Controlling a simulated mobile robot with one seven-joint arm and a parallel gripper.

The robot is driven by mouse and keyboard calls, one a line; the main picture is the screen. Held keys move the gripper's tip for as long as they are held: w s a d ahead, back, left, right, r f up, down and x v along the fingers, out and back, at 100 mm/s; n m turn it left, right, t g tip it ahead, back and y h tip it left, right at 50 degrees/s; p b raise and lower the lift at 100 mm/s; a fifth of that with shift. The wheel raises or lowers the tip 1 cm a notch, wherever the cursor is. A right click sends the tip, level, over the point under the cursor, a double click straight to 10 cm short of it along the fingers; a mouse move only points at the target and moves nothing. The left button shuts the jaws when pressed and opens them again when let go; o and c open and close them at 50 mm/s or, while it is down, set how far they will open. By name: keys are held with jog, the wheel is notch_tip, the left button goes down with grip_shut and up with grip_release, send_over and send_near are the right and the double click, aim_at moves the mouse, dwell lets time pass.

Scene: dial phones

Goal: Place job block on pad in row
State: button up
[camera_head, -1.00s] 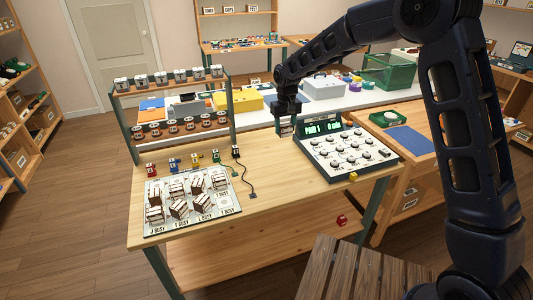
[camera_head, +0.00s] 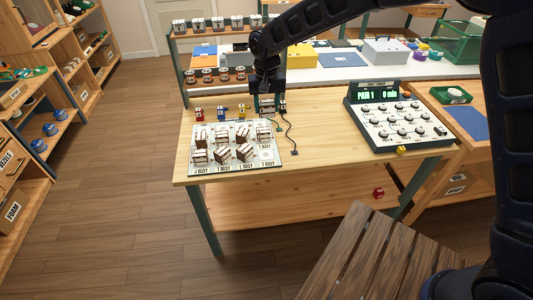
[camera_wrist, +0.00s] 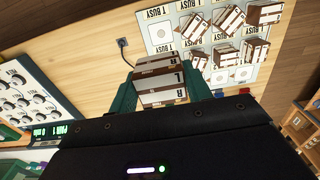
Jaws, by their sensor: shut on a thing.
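My gripper (camera_head: 268,98) is shut on a brown-and-white lettered block (camera_wrist: 160,80), between the green fingers in the wrist view. The letters R and L show on it. In the head view the held block (camera_head: 268,105) is just behind the white pad board (camera_head: 270,162), near its back right corner. The board has columns labelled J BUSY, T BUSY, L BUSY and T BUSY. Several brown-and-white blocks (camera_head: 222,154) stand on its pads, some turned at angles.
Small red, blue and yellow pieces (camera_head: 221,113) stand behind the board. A black cable (camera_head: 291,140) lies to its right. A dial panel (camera_head: 400,122) with a green display stands at the table's right. A rack (camera_head: 215,75) of dials stands behind. Bare wood lies between cable and panel.

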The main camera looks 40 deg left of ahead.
notch_tip(320, 180, down, 20)
jog(key=shift+r, duration=0.2)
dwell(0.4)
jog(key=shift+f, duration=0.15)
jog(key=o, duration=0.7)
notch_tip(320, 180, up, 12)
jog(key=shift+r, duration=0.15)
